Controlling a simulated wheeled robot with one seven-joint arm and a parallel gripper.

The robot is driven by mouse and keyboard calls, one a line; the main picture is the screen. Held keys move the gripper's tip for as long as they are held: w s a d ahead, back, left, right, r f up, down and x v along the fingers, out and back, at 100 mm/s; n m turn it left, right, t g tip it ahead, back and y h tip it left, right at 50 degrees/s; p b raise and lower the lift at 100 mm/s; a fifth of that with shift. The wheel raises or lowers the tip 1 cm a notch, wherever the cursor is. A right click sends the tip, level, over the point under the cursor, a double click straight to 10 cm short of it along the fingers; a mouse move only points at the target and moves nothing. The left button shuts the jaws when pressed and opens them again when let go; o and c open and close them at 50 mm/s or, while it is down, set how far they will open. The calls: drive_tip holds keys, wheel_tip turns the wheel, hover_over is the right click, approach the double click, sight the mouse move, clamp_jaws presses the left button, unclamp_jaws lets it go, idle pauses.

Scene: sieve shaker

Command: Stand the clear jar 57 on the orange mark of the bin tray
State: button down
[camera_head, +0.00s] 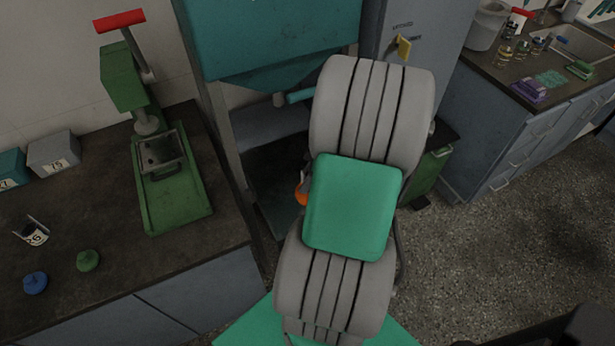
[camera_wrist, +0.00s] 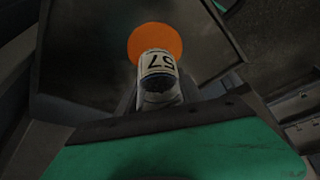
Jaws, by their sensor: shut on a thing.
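The clear jar 57 (camera_wrist: 158,66) is in my gripper (camera_wrist: 159,92) in the wrist view, its white label upside down in the picture. The jaws are shut on it. The bin tray (camera_wrist: 85,65) is a dark flat plate beyond it, with a round orange mark (camera_wrist: 155,38). The jar overlaps the near edge of the mark in this view; I cannot tell whether its base touches the tray. In the head view the tray (camera_head: 268,183) lies under the teal hopper, and a sliver of the orange mark (camera_head: 301,195) shows beside my arm. My arm hides the jar and gripper there.
The teal hopper (camera_head: 270,35) and its frame post (camera_head: 226,125) stand close around the tray. A sink counter (camera_head: 560,85) stands at right. Speckled floor is open at lower right.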

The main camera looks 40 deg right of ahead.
drive_tip(key=shift+f, duration=0.2)
drive_tip(key=shift+f+b, duration=0.75)
drive_tip(key=shift+b, duration=0.05)
drive_tip(key=shift+f, duration=0.1)
drive_tip(key=shift+f+b, duration=0.3)
drive_tip(key=shift+b, duration=0.1)
drive_tip(key=shift+f, duration=0.15)
idle(0.5)
drive_tip(key=c, duration=0.7)
unclamp_jaws()
